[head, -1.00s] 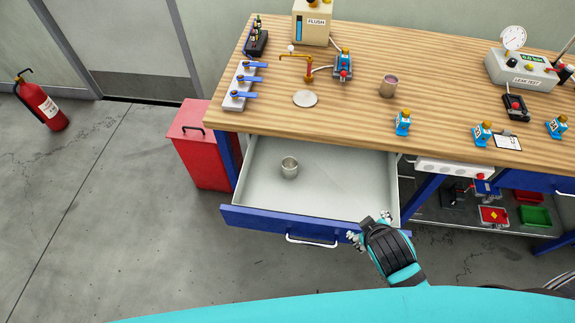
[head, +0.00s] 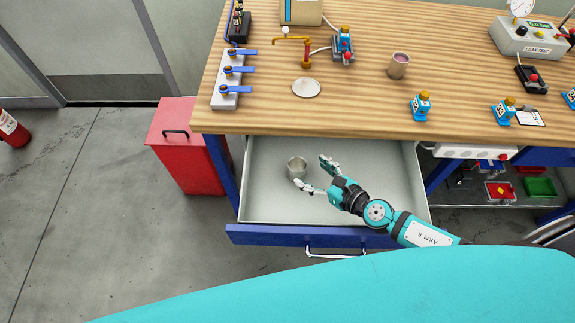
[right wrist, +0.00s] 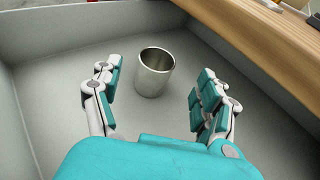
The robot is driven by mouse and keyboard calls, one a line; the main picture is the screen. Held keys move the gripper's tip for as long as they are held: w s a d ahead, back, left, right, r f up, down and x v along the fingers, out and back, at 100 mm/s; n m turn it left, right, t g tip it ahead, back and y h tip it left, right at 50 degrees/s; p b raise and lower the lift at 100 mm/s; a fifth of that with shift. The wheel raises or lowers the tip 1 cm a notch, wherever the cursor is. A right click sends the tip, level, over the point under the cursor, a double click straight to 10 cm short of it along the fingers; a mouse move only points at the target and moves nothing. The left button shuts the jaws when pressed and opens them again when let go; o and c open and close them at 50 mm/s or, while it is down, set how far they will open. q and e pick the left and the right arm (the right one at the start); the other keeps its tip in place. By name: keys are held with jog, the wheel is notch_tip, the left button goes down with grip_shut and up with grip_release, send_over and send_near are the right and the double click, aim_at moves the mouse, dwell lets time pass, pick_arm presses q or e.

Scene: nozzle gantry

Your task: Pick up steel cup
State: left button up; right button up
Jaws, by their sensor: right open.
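The steel cup (head: 297,167) stands upright in the open drawer (head: 270,207), toward its back left. It also shows in the right wrist view (right wrist: 155,72), ahead of and between the fingers. My right gripper (head: 314,174) is inside the drawer, just right of the cup. Its fingers are spread wide and point at the cup. In the right wrist view the gripper (right wrist: 150,95) is empty, with the cup a little beyond the fingertips. My left gripper is not in view.
The wooden bench top (head: 350,105) overhangs the drawer's back. A second cup (head: 398,66) stands on it, near a brass tap (head: 305,50) and several blue valve parts. A red cabinet (head: 185,145) stands left of the drawer. The rest of the drawer is empty.

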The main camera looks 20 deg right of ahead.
aim_at(292, 162)
jog(key=shift+w+a+f+n, duration=0.1)
jog(key=shift+f+n, duration=0.1)
jog(key=shift+n, duration=0.1)
jog(key=shift+w+a, duration=0.15)
jog(key=shift+x, duration=0.9)
jog(key=x, duration=0.3)
jog(key=shift+w+a+f, duration=0.2)
jog(key=shift+a+f, duration=0.05)
jog(key=shift+f, duration=0.05)
jog(key=shift+w+f, duration=0.1)
jog(key=shift+c, duration=0.5)
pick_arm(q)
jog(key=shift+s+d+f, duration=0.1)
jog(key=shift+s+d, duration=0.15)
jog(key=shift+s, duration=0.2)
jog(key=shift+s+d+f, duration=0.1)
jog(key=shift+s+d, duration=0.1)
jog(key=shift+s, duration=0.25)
pick_arm(e)
jog(key=c, duration=1.2)
